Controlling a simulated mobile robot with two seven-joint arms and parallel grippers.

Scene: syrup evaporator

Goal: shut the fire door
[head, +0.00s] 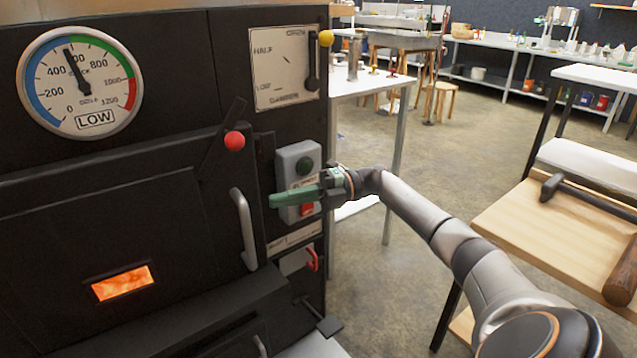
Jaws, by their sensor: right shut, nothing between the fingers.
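The black fire door (170,225) is on the left, with a small window (123,283) showing orange glow. Its grey upright bar handle (244,228) is near its right edge. The door looks about in line with the front; I cannot tell if it is fully closed. My right gripper (272,200) has green fingers, shut and empty. It points left, in front of the grey switch box, just right of the handle; I see no clear contact. My left gripper is out of view.
A gauge (80,83) labelled LOW is above the door. A wooden bench (560,235) with a hammer stands right. Open floor lies between.

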